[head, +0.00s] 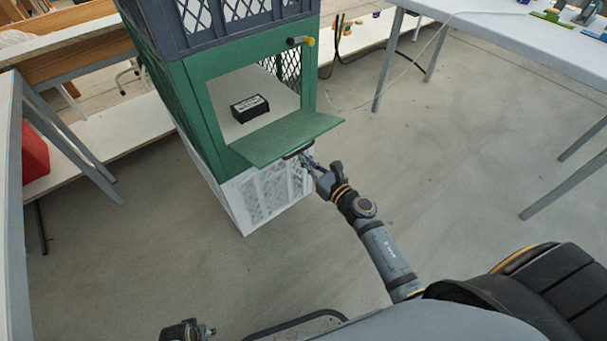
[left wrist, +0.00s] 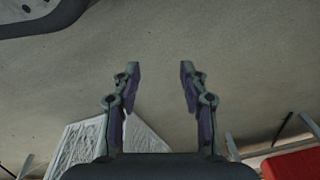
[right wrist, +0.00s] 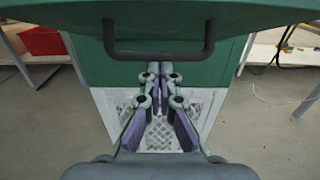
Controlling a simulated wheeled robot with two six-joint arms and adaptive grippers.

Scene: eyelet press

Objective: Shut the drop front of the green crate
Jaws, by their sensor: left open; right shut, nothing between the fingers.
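The green crate (head: 196,115) is the middle one of a stack. Its drop front (head: 285,138) is down, sticking out about level, and leaves the opening clear. A dark bar handle (right wrist: 158,55) on the drop front shows in the right wrist view. My right gripper (head: 305,160) is shut and empty, just below the drop front's outer edge. In the right wrist view its fingertips (right wrist: 155,70) are close to the handle; I cannot tell whether they touch. My left gripper (left wrist: 160,70) is open and empty over the floor, low in the head view (head: 205,330).
A black box with a white label (head: 250,108) lies inside the green crate. A latch knob (head: 301,41) sits at its upper right. A dark crate (head: 215,25) is above, a white crate (head: 262,195) below. Tables stand at both sides; the floor (head: 440,150) at right is clear.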

